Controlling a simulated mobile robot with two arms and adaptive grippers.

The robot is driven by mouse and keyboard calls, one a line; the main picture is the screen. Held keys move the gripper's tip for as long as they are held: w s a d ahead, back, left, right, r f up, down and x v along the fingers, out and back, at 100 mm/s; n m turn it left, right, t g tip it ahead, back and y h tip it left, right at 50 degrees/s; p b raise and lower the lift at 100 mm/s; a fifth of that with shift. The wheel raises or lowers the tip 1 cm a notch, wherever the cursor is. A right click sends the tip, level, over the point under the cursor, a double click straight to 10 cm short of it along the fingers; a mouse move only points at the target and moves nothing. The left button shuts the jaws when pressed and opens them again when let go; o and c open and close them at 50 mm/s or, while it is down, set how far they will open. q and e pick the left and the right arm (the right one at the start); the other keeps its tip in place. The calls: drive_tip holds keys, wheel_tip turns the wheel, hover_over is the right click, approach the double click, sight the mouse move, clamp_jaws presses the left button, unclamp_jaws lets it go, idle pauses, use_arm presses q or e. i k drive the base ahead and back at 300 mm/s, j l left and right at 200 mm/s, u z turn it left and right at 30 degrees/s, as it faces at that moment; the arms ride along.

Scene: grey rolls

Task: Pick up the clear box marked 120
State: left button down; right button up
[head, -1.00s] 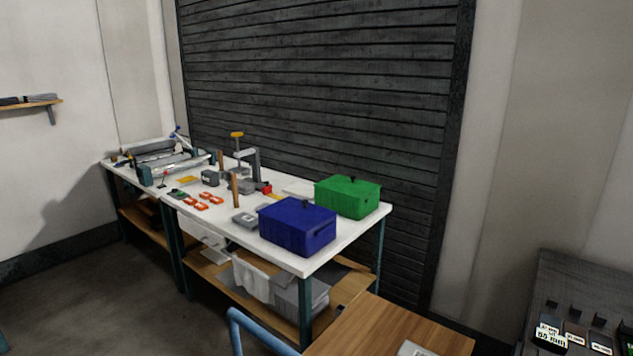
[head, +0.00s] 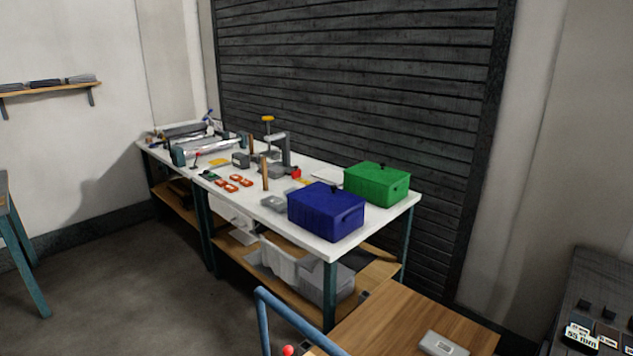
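I cannot make out a clear box marked 120. A small grey box (head: 443,343) with a pale patch lies on the wooden tabletop at the bottom; any mark on it is too small to read. Another flat grey case (head: 275,203) lies on the white workbench, left of the blue box, also unreadable. Neither of my grippers is in view.
The white workbench (head: 322,247) carries a blue lidded box (head: 325,214), a green lidded box (head: 376,186), orange parts and a clamp stand. A wooden table (head: 385,325) and blue tube frame (head: 290,318) stand in front. A dark rack (head: 605,270) is at right.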

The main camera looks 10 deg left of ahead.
sight(276, 204)
drive_tip(key=i+j+u, duration=0.7)
drive_tip(key=j, duration=0.15)
drive_tip(key=i+j+u, duration=0.55)
drive_tip(key=i, duration=0.7)
drive_tip(key=i+j+u, duration=0.15)
drive_tip(key=i, duration=0.75)
drive_tip(key=i+z, duration=0.15)
drive_tip(key=i, duration=0.35)
drive_tip(key=i+j+z, duration=0.15)
drive_tip(key=i, duration=0.3)
drive_tip(key=i+j+z, duration=0.15)
drive_tip(key=i, duration=0.3)
